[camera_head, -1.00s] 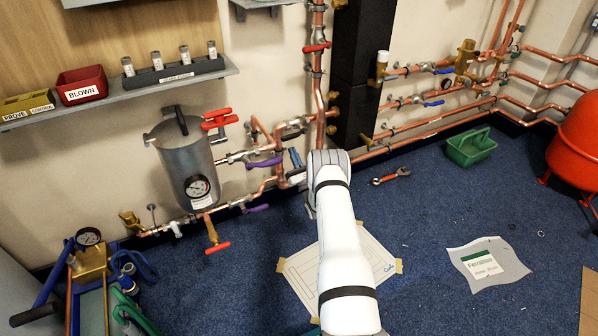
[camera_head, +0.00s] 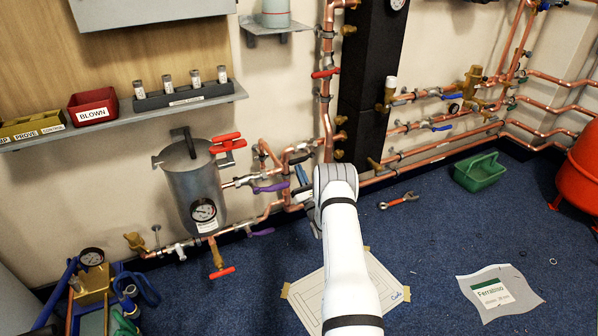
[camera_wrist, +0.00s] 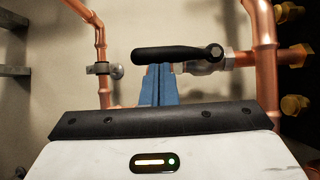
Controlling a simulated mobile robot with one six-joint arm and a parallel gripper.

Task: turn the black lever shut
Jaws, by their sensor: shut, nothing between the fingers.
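The black lever (camera_wrist: 176,54) lies roughly level in the wrist view, with its pivot at the right on a valve of the copper pipe (camera_wrist: 265,60) and its free end pointing left. In the head view the lever (camera_head: 300,159) is small and dark, just above my fingers. My gripper (camera_wrist: 160,72) has blue fingers, shut together and empty. Their tips are just under the lever's middle in the wrist view; I cannot tell whether they touch it. In the head view my gripper (camera_head: 302,173) is partly hidden behind my white arm.
Purple levers (camera_head: 270,187) and a grey tank (camera_head: 195,190) with a gauge and red handle (camera_head: 227,143) are left of my gripper. A black column (camera_head: 362,90) and more copper pipes stand to the right. A green tray (camera_head: 480,171) and an orange wrench (camera_head: 399,200) lie on the blue floor.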

